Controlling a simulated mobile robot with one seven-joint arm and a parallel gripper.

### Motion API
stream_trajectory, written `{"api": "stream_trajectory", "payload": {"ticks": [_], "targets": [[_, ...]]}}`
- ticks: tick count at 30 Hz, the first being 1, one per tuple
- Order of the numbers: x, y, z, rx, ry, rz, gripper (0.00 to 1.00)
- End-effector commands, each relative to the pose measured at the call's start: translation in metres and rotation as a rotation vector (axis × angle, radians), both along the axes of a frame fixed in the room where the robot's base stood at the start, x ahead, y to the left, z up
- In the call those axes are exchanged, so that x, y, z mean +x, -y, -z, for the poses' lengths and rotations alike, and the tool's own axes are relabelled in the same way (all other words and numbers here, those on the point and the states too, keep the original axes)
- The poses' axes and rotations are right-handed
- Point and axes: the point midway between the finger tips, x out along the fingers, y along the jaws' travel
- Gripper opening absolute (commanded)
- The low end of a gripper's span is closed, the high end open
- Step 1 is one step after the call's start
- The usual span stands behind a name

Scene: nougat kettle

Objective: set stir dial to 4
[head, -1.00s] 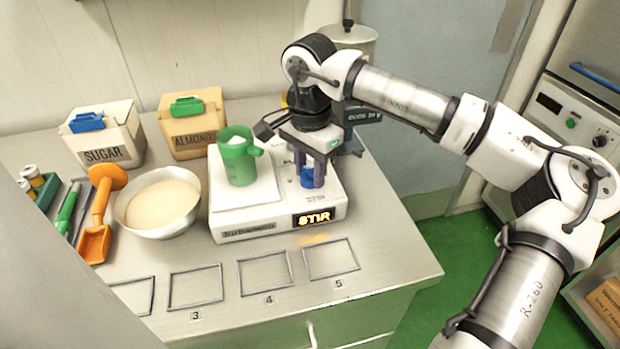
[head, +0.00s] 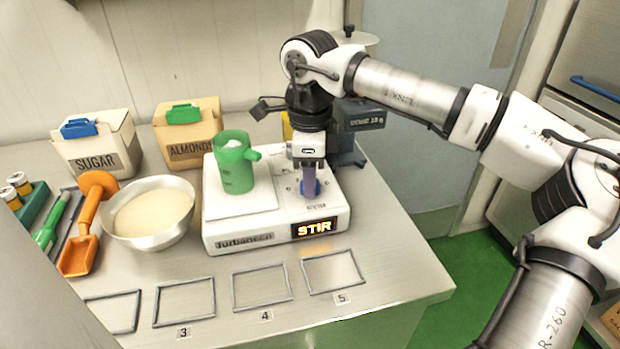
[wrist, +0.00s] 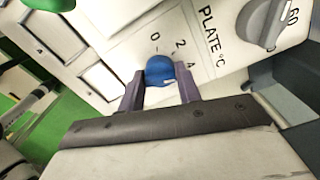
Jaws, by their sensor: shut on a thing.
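The marks 0, 2 and 4 are printed around the dial; the 4 is partly by the right finger. A pale mark shows on the dial's lower right edge. Its exact setting is hard to tell.
A green jug (head: 236,165) stands on the machine's left plate. A grey PLATE °C knob (wrist: 264,24) is close to the dial. A steel bowl (head: 150,238), orange scoop (head: 88,225), sugar box (head: 92,150) and almonds box (head: 188,132) stand left. Marked frames lie in front.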

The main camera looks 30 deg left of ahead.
Motion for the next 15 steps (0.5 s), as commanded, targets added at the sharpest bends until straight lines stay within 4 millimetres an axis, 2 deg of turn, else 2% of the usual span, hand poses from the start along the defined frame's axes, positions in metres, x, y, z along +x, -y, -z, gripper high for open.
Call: {"api": "stream_trajectory", "payload": {"ticks": [15], "targets": [[0.0006,0.0001,-0.0007,0.001,0.002,0.099,0.11]]}}
